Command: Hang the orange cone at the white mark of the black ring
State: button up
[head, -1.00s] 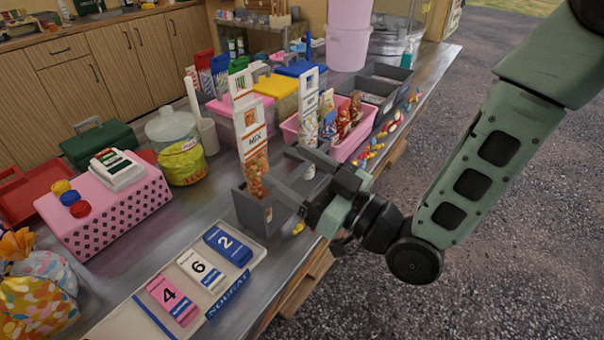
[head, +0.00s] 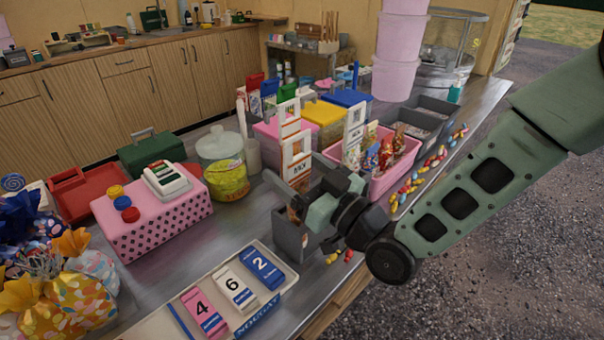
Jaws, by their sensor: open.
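The orange cone (head: 296,160) is a clear pointed bag with an orange MIX label and a tall white slotted header. It stands upright in a grey box (head: 290,238) near the table's front edge, its lower part hidden by my gripper and the box. My gripper (head: 294,175) is open, with its two grey fingers reaching to either side of the cone. I cannot tell whether they touch it. Another bag with a white slotted header (head: 354,128) stands behind. I cannot make out the black ring or its white mark.
A pink tub (head: 400,170) of sweet packets and loose sweets (head: 425,165) lie right of the gripper. A numbered tray (head: 180,312) is in front. A pink dotted box (head: 150,222) and a lidded jar (head: 222,165) stand left. Lidded bins stand behind.

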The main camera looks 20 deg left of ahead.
jog(key=c, duration=0.9)
jog(key=shift+r, duration=0.15)
